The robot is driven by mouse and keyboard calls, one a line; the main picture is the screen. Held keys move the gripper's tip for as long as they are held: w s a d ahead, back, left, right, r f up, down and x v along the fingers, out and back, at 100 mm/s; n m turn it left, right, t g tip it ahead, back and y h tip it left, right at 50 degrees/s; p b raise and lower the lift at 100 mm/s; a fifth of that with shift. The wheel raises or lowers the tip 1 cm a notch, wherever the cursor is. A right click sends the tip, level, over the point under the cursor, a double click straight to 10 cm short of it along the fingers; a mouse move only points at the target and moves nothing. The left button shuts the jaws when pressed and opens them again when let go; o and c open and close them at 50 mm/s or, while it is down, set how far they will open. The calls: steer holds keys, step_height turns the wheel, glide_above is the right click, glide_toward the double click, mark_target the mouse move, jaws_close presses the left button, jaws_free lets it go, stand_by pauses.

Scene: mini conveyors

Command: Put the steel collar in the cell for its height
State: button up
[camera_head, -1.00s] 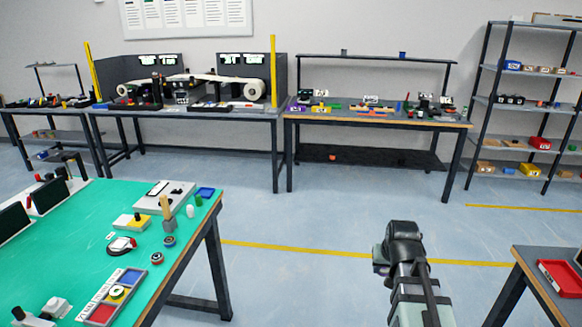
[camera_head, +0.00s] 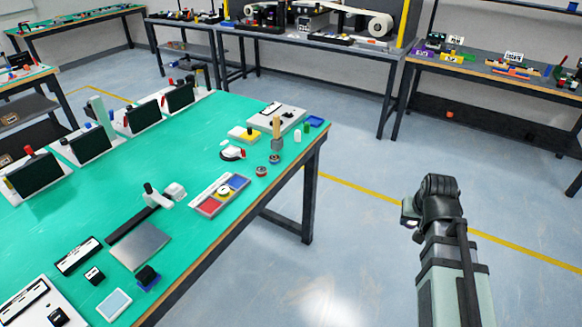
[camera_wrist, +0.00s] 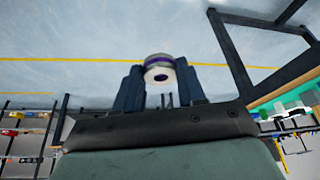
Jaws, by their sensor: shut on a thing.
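In the wrist view my gripper (camera_wrist: 159,72) is shut on the steel collar (camera_wrist: 157,60), a pale silvery ring with a purple band and a dark central hole. In the head view my arm (camera_head: 440,225) is over the floor, right of the green table and apart from it; the collar cannot be made out there. A grey tray (camera_head: 207,213) lies near the table's right edge, with red, yellow and blue cells and white labels along its left side. A small ring (camera_head: 223,190) sits in the yellow middle cell.
Two small dark-rimmed rings (camera_head: 261,171) stand near the green table's (camera_head: 195,240) edge, beyond the tray. A black-and-white device (camera_head: 150,210) and a metal plate (camera_head: 139,246) lie left of the tray. Free floor separates my arm from the table.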

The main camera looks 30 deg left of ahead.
steer(key=s+a+r+n+g+y, duration=0.1)
steer(key=s+a+n, duration=0.45)
steer(key=a, duration=1.65)
steer(key=s+a+r+n+g+y, duration=0.1)
steer(key=s+a, duration=1)
steer(key=a, duration=1)
steer(key=s+a+r+n+g+y, duration=0.1)
steer(key=s+a+n, duration=0.55)
steer(key=a, duration=1.55)
step_height(320, 180, up, 2)
steer(key=m, duration=0.2)
glide_above(163, 187)
steer(key=d, duration=0.1)
steer(key=shift+s+d+f, duration=0.1)
steer(key=shift+d+f, duration=0.05)
steer(key=shift+f, duration=4.85)
steer(key=shift+f, duration=0.15)
steer(key=o, duration=1.2)
steer(key=shift+c, duration=0.2)
